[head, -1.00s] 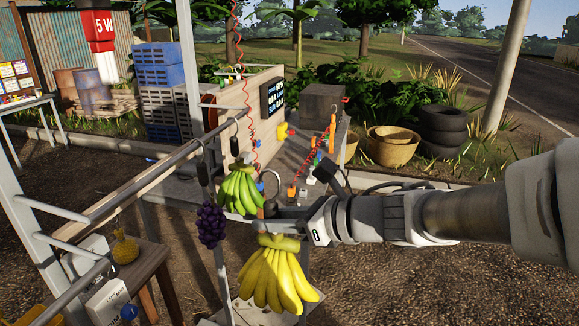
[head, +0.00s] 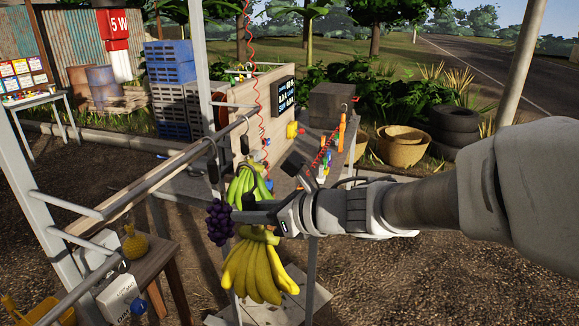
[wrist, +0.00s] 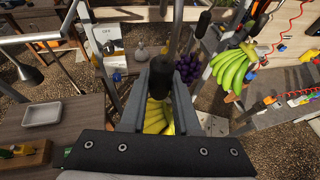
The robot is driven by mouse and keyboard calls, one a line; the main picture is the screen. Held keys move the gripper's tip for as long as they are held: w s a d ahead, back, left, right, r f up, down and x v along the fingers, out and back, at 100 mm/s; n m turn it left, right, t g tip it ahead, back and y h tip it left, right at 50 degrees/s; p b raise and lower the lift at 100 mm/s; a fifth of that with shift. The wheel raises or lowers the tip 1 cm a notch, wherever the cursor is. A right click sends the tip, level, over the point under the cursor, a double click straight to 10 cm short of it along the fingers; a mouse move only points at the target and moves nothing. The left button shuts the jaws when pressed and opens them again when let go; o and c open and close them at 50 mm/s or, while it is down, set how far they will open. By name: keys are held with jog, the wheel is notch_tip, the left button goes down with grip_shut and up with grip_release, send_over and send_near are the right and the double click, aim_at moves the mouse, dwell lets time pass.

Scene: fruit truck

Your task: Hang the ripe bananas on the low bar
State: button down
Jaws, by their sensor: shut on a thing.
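The ripe yellow bananas (head: 255,270) hang below my gripper (head: 240,210) in the head view. In the wrist view my gripper (wrist: 160,78) is shut on a black cylindrical grip (wrist: 160,82), with the yellow bananas (wrist: 156,120) beneath it, partly hidden by the fingers. The lower metal bar (head: 75,298), which I take as the low bar, runs at the lower left of the head view, apart from the bananas. The upper bar (head: 150,180) runs above it.
Green bananas (head: 243,182) and purple grapes (head: 218,222) hang close to my gripper; the wrist view shows them to the right. A wooden table (head: 150,262) with a yellow fruit (head: 134,242) and a white scale-like box (head: 120,298) stand left.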

jog(key=w+a+f, duration=0.1)
jog(key=w+a, duration=0.1)
jog(key=a, duration=0.6)
jog(key=w+a+f+b, duration=0.1)
jog(key=w+a, duration=0.1)
jog(key=a, duration=0.6)
jog(key=shift+w, duration=0.35)
dwell(1.4)
jog(key=shift+a+f, duration=0.1)
